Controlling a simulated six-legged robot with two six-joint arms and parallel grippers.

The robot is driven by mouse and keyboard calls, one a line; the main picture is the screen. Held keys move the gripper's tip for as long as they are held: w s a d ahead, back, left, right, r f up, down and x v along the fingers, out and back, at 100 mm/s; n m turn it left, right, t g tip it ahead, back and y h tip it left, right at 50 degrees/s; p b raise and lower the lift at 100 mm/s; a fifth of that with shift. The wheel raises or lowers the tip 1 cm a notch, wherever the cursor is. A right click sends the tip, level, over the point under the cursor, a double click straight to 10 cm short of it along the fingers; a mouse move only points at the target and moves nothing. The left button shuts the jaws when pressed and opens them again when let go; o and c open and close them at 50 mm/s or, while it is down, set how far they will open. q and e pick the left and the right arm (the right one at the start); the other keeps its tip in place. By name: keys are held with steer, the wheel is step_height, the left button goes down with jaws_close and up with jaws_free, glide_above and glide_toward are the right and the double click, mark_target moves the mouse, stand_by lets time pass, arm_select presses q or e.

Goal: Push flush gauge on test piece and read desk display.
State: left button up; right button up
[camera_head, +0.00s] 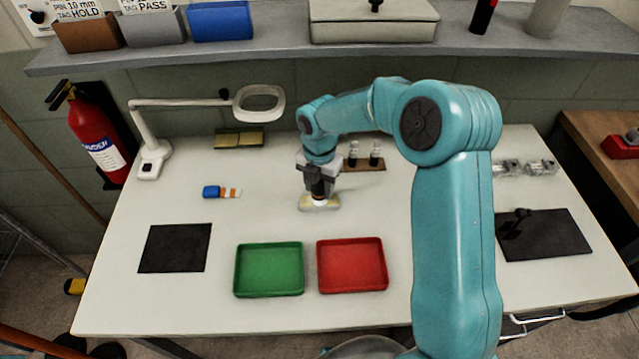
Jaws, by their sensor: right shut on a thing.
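My right gripper (319,176) points down over the middle of the white table and is shut on a small dark object, which I take to be the flush gauge (319,189). The gauge is mostly hidden by the gripper. Under it lies a small pale, yellowish block, which looks like the test piece (320,204). The gauge's lower end looks to be at or just above the block; I cannot tell if they touch. I cannot make out a lit desk display or any reading. My left gripper is not in view.
A green tray (237,273) and a red tray (384,268) stand in front of the gripper. A black mat (175,248) lies left, a dark mat (560,240) right. A magnifier lamp (149,150) stands back left. A small brown rack (370,167) is just behind the gripper.

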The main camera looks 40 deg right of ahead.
stand_by(0.6)
step_height(320, 180, up, 6)
steer(key=p, duration=0.5)
steer(key=shift+f, duration=0.1)
steer(key=shift+r+p, duration=0.4)
steer(key=shift+r, duration=0.25)
steer(key=shift+f, duration=0.1)
